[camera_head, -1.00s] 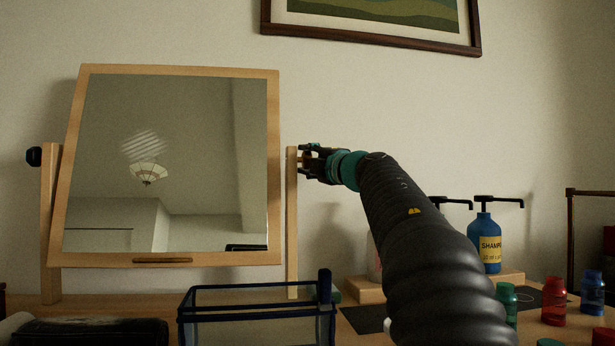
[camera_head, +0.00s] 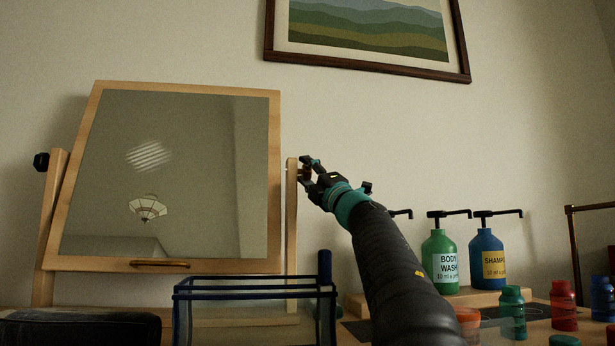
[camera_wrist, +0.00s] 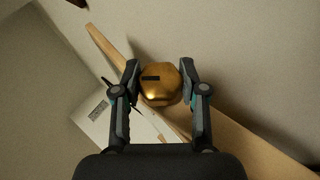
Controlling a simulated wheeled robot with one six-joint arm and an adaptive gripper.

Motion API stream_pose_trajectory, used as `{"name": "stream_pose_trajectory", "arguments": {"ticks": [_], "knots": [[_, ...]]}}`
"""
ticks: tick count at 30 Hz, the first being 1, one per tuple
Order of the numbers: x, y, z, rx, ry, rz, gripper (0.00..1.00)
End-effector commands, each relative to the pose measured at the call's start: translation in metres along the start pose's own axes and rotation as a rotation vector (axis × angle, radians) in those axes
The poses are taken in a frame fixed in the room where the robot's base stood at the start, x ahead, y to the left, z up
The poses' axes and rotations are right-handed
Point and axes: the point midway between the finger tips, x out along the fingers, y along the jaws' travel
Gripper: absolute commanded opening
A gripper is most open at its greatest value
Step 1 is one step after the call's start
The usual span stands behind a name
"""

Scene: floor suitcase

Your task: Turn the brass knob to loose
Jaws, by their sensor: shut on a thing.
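The brass knob (camera_wrist: 160,86) shows in the wrist view as a rounded gold thing with a dark rectangular mark on its face. My gripper (camera_wrist: 160,78) has one finger on each side of it and is shut on it. In the head view my gripper (camera_head: 310,170) is at the top of the right wooden post (camera_head: 291,235) of the tilted mirror (camera_head: 165,180). There the knob is mostly hidden by the fingers. A white label with dark print (camera_wrist: 98,110), too small to read, lies beside the post in the wrist view.
A black knob (camera_head: 41,162) is on the left post. A blue-edged clear box (camera_head: 250,312) stands before the mirror. Green body wash (camera_head: 440,262) and blue shampoo (camera_head: 487,252) pump bottles stand right of my arm, with several small bottles in front. A framed picture (camera_head: 368,71) hangs above.

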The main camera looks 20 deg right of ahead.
Motion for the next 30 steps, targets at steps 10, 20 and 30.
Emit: {"name": "stream_pose_trajectory", "arguments": {"ticks": [10, 20, 30], "knots": [[0.0, 0.0, 0.0, 0.0, 0.0, -0.001, 0.65], [0.0, 0.0, 0.0, 0.0, 0.0, -0.001, 0.67], [-0.026, 0.001, 0.0, 0.001, 0.0, -0.002, 0.67]]}}
